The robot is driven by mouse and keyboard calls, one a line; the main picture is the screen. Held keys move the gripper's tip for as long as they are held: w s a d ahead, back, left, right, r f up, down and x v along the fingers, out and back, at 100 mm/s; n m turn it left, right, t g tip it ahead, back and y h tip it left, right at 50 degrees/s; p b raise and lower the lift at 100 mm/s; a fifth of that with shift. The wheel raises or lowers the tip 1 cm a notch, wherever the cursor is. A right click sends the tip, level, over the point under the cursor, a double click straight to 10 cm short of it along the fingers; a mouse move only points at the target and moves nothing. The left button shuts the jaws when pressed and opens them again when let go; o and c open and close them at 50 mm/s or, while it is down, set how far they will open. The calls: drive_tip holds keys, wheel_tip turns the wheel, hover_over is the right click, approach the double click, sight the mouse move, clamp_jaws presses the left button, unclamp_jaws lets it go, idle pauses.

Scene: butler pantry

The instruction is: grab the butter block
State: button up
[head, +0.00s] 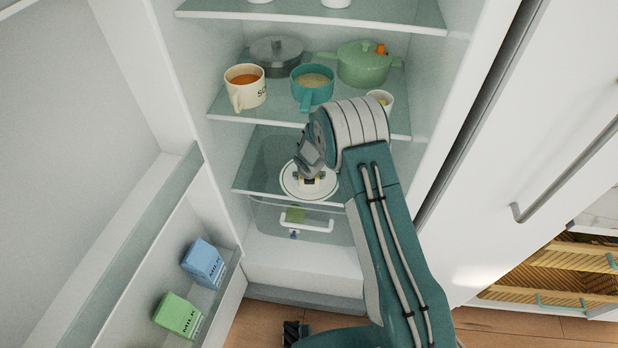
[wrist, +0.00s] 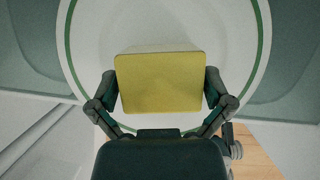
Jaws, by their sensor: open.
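The butter block (wrist: 160,84) is a yellow rectangular block in the wrist view. It lies on a white plate (wrist: 85,40) with a green rim. My gripper (wrist: 160,92) is open, with one finger at the left side of the block and one at the right. The fingers look very close to its sides; I cannot tell whether they touch. In the head view, the plate (head: 291,186) is on the lower fridge shelf, and my gripper (head: 311,176) is over it, hiding most of the block.
The shelf above holds a soup mug (head: 244,88), a teal pot (head: 312,88), a grey pot (head: 275,56) and a green pot (head: 364,66), close to my wrist. A drawer (head: 306,222) is below the plate. Milk cartons (head: 203,262) stand in the open door at left.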

drive_tip(key=shift+w+f, duration=0.1)
drive_tip(key=shift+f, duration=0.1)
drive_tip(key=c, duration=0.9)
drive_tip(key=shift+o, duration=0.2)
drive_tip(key=shift+r, duration=0.1)
